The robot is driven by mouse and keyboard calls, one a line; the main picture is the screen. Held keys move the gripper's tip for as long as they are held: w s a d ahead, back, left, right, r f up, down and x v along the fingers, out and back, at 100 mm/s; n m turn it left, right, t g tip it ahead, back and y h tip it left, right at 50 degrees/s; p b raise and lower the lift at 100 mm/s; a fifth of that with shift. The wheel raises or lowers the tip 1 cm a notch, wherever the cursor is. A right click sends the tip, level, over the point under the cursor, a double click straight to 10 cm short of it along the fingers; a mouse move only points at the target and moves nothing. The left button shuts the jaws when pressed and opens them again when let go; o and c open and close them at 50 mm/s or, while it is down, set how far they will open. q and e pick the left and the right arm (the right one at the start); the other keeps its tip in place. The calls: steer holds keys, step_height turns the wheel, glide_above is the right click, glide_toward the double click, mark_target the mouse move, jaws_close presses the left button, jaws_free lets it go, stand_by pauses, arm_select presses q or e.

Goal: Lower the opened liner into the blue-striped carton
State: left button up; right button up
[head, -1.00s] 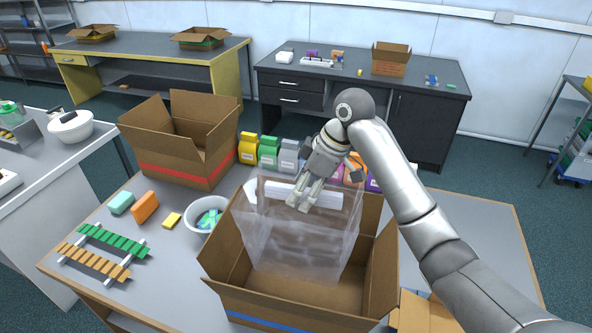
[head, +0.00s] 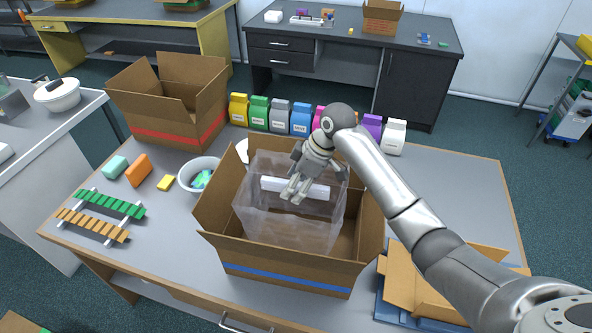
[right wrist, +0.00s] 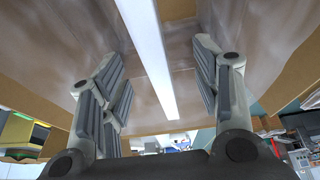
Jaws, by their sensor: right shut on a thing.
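The blue-striped carton (head: 282,279) stands open on the table, its flaps spread outward. The clear, opened liner (head: 265,222) hangs upright with its lower part inside the carton and its upper part above the rim. A white bar (head: 311,191) runs across the liner's upper part and also shows in the right wrist view (right wrist: 150,50). My right gripper (head: 296,192) is shut on the liner at this bar, over the carton's opening. In the right wrist view its fingers (right wrist: 160,95) flank the bar. The liner's bottom contact is unclear. My left gripper is not in view.
A red-striped carton (head: 175,136) stands open behind left. Several colored bags (head: 280,115) line the back. A white bowl (head: 196,183) sits close to the carton's left. Another cardboard box (head: 425,285) is at right under my arm. A slatted rack (head: 98,216) lies at left.

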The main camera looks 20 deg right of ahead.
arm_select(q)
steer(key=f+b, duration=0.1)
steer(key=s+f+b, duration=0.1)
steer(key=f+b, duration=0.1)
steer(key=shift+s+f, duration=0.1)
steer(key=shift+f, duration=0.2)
arm_select(e)
step_height(320, 180, down, 11)
steer(key=shift+f, duration=0.2)
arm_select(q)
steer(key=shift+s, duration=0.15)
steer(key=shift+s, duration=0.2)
arm_select(e)
steer(key=o, duration=1)
steer(key=shift+r, duration=0.1)
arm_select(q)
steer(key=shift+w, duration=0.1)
arm_select(e)
steer(key=v, duration=1.2)
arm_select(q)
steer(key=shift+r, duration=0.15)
